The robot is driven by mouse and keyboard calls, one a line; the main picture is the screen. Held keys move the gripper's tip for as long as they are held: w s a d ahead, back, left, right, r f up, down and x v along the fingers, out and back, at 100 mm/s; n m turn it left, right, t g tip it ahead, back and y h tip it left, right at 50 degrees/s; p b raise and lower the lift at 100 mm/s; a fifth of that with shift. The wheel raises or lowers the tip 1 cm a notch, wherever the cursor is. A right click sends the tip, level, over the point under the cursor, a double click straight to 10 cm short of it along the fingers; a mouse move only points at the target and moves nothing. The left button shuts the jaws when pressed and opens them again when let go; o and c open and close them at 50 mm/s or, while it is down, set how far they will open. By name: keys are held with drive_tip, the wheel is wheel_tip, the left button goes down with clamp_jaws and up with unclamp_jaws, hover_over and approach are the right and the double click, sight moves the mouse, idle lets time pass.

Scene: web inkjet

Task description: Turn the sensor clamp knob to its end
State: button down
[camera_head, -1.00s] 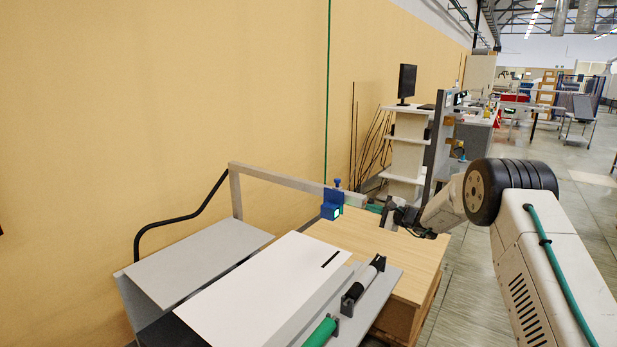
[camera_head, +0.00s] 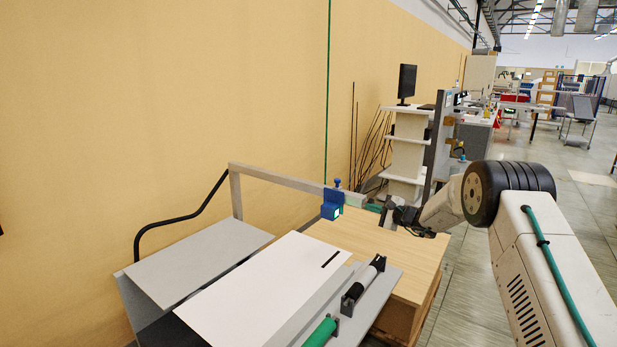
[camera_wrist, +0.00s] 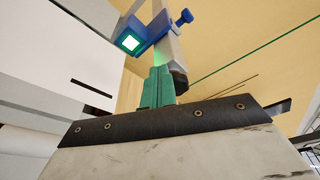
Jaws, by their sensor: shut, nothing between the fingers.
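The blue sensor clamp (camera_head: 331,209) sits on a grey horizontal bar (camera_head: 285,181), with a lit green-white square on its face. Its blue knob (camera_head: 338,183) stands up on top. In the wrist view the knob (camera_wrist: 184,17) sticks out from the clamp (camera_wrist: 143,35), beyond my fingers. My gripper (camera_head: 376,207) is to the right of the clamp, near the bar's right end. In the wrist view its green fingers (camera_wrist: 158,82) are together and empty, apart from the knob.
A wooden top (camera_head: 395,262) lies beneath my gripper. A beige wall (camera_head: 150,100) rises behind.

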drive_tip(key=shift+w+d+r, duration=0.1)
drive_tip(key=shift+r, duration=0.2)
drive_tip(key=shift+w+r, duration=0.1)
drive_tip(key=shift+r, duration=0.25)
drive_tip(key=shift+w+d+r, duration=0.2)
drive_tip(key=shift+r, duration=0.1)
drive_tip(key=shift+w+d+r, duration=0.1)
drive_tip(key=shift+w+r, duration=0.05)
idle(0.4)
drive_tip(key=shift+r, duration=0.1)
drive_tip(key=v, duration=0.6)
drive_tip(key=shift+w+d, duration=0.25)
drive_tip(key=shift+d, duration=0.05)
